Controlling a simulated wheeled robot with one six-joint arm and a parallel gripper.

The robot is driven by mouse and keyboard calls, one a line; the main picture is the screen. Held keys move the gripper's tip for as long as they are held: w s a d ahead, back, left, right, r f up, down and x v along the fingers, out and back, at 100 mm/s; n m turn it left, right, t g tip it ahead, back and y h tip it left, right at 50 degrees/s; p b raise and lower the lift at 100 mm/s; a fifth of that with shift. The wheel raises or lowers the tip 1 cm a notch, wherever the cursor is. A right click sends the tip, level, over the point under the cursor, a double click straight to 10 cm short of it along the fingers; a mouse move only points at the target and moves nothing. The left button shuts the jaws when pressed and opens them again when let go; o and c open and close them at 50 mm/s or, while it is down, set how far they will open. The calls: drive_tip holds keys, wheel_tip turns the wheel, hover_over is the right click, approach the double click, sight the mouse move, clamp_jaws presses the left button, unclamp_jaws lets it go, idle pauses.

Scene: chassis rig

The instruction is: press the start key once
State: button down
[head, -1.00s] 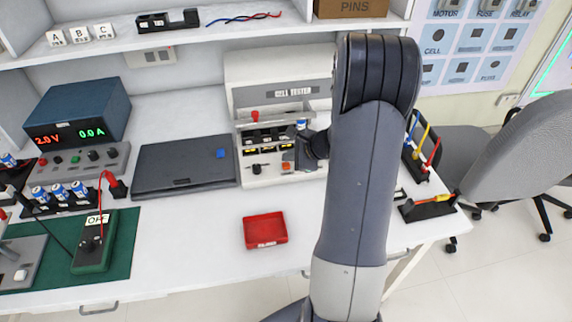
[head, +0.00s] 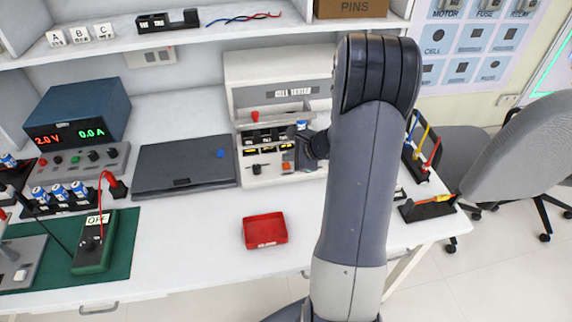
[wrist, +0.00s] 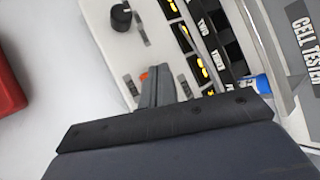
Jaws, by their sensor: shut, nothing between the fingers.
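The cell tester (head: 282,92) is a pale box with a sloped front at the back of the bench. An orange key (head: 287,166), likely the start key, sits low on its front, right of a black knob (head: 257,168). My gripper (wrist: 158,72) is shut and empty, its fingers pointing at the tester's front panel. In the wrist view the orange key (wrist: 144,76) shows only as a sliver beside the fingertips, mostly hidden by them. I cannot tell whether they touch it. In the head view my gripper is beside the key, on its right.
A blue-and-white cell (head: 302,124) stands in the tester at the right. A red tray (head: 265,231) lies on the bench in front, and a dark closed laptop-like case (head: 184,165) lies to the left. Bare bench surrounds the tray.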

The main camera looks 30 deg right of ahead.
sight(289, 166)
drive_tip(key=shift+f, duration=0.1)
idle(0.3)
drive_tip(key=shift+f+b, duration=0.35)
drive_tip(key=shift+b, duration=0.25)
drive_tip(key=shift+f+b, duration=0.45)
drive_tip(key=shift+b, duration=0.05)
idle(0.5)
drive_tip(key=shift+r, duration=0.1)
drive_tip(key=shift+r+p, duration=0.6)
drive_tip(key=shift+r, duration=0.2)
drive_tip(key=shift+r+p, duration=1.95)
drive_tip(key=shift+r, duration=0.6)
